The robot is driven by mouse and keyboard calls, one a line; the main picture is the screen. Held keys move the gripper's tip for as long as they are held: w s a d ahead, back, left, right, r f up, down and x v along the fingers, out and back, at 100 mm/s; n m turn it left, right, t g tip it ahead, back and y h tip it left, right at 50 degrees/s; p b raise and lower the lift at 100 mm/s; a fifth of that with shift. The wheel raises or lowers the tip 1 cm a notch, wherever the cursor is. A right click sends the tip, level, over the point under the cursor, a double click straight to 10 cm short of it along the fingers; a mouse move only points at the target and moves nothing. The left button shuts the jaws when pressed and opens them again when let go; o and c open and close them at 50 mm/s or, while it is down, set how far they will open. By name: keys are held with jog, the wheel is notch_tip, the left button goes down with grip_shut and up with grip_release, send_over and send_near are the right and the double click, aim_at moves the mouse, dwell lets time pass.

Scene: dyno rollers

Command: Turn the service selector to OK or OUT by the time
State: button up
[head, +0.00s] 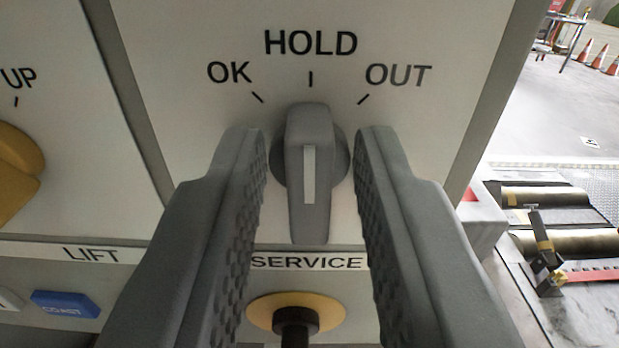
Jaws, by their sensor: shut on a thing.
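The service selector (310,220) is a grey knob with a raised bar and a white stripe, on a pale panel above the word SERVICE. Its bar stands upright in the picture, its upper end in line with the HOLD mark (310,78). The OK mark (257,97) is up to its left and the OUT mark (363,99) up to its right. My gripper (308,140) has one grey, ridged finger on each side of the selector and is shut on it. Narrow strips of panel show between the fingers and the bar.
A yellow knob (15,170) marked UP sits at the left, above the LIFT label. A blue COAST button (66,304) is below it. A yellow disc with a dark stem (295,322) sits below SERVICE. Rollers (560,243) and orange cones (600,55) are at the right.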

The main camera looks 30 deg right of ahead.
jog(key=n, duration=0.3)
jog(key=shift+a+n, duration=0.1)
jog(key=shift+n, duration=0.3)
jog(key=shift+w+a+f+n, duration=0.1)
jog(key=shift+n, duration=1.9)
jog(key=o, duration=0.7)
jog(key=v, duration=1.7)
jog(key=shift+s, duration=0.25)
